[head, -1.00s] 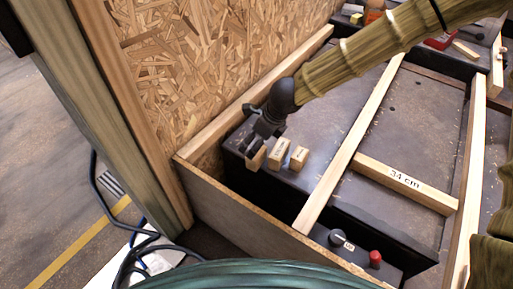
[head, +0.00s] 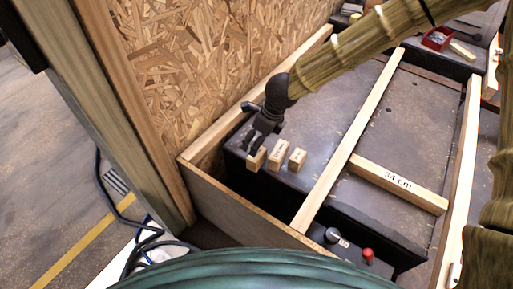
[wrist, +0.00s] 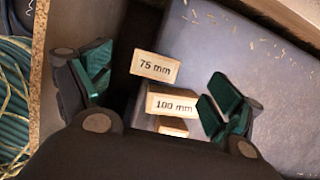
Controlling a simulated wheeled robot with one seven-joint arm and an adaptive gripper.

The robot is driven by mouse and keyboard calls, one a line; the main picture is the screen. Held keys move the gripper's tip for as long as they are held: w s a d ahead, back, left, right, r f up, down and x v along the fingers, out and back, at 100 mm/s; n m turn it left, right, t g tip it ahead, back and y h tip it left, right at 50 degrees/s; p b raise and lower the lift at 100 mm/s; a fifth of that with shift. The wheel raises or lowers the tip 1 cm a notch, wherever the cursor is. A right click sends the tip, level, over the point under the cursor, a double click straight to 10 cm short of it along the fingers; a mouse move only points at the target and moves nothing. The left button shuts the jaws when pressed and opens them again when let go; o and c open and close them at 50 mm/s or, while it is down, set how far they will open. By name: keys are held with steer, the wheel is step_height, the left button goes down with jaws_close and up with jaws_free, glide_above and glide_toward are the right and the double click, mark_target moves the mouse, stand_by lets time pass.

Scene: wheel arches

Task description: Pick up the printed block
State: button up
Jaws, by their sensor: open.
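Three pale wooden blocks stand in a row at the near left corner of the dark bench top. In the head view they are the left block (head: 257,160), the middle block (head: 278,155) and the right block (head: 297,158). In the wrist view one block reads "75 mm" (wrist: 155,67) and another reads "100 mm" (wrist: 172,104). A third block (wrist: 172,127) is partly hidden by my gripper's body, and its print does not show. My gripper (head: 256,146) is open just above and behind the left block. In the wrist view its fingers (wrist: 158,82) spread on either side of the blocks.
A chipboard wall (head: 190,75) rises close on the left. A low wooden board (head: 240,210) edges the bench in front. Wooden strips (head: 345,145) and a "34 cm" piece (head: 398,185) lie to the right. A control box with a red button (head: 368,253) sits at the front.

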steer(key=shift+r+h+p, duration=0.6)
steer(key=shift+r+p, duration=0.35)
steer(key=shift+p, duration=1.85)
glide_above(258, 154)
steer(key=shift+g, duration=0.4)
steer(key=f, duration=0.5)
steer(key=shift+s+d+b, duration=0.15)
steer(key=shift+d+b, duration=0.15)
steer(key=shift+d, duration=0.05)
steer(key=shift+w+a+f+b, duration=0.2)
steer(key=shift+f+b, duration=0.2)
steer(key=shift+f, duration=0.6)
steer(key=shift+w+a+f+b, duration=0.15)
steer(key=shift+f+b, duration=0.25)
steer(key=shift+f, duration=0.6)
steer(key=shift+w+a+f+b, duration=0.15)
steer(key=shift+f+b, duration=0.25)
steer(key=shift+f, duration=0.6)
steer(key=shift+s, duration=0.1)
steer(key=shift+c, duration=0.2)
steer(key=c, duration=1.1)
steer(key=shift+r, duration=0.15)
